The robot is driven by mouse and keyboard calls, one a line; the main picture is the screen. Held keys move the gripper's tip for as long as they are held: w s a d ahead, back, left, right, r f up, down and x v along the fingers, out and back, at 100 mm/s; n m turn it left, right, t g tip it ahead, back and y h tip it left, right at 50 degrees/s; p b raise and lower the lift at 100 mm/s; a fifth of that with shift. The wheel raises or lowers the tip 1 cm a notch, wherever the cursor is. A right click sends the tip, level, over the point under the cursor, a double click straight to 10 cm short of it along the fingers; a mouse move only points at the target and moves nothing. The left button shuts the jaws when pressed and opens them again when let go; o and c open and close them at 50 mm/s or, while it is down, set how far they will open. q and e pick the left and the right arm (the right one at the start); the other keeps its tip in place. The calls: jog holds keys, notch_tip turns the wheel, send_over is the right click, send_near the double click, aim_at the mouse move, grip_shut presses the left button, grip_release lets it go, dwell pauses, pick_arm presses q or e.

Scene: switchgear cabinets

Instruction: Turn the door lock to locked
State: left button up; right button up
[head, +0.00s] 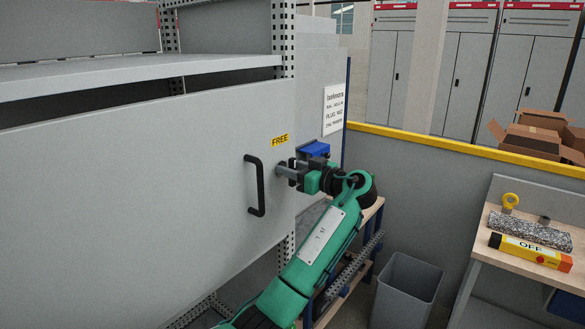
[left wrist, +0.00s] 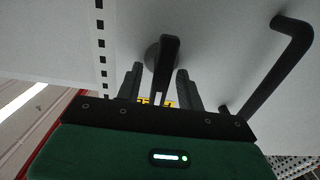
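The grey cabinet door (head: 140,180) is closed and carries a yellow FREE label (head: 280,140). The door lock (head: 281,168) is just below the label, near the door's right edge, mostly hidden behind my gripper. In the left wrist view the lock is a dark lever (left wrist: 165,62) on a round base. My left gripper (head: 288,171) is at the lock. In the left wrist view its two fingers (left wrist: 159,84) are open, one on each side of the lever, with gaps visible. Part of the yellow label (left wrist: 155,102) shows between them. My right gripper is not in view.
A black door handle (head: 256,186) stands out left of the lock; it is at the right in the wrist view (left wrist: 275,65). A perforated post (head: 283,40) edges the door. A grey bin (head: 405,288) and a workbench (head: 535,255) stand at the right.

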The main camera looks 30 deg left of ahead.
pick_arm(q)
grip_shut()
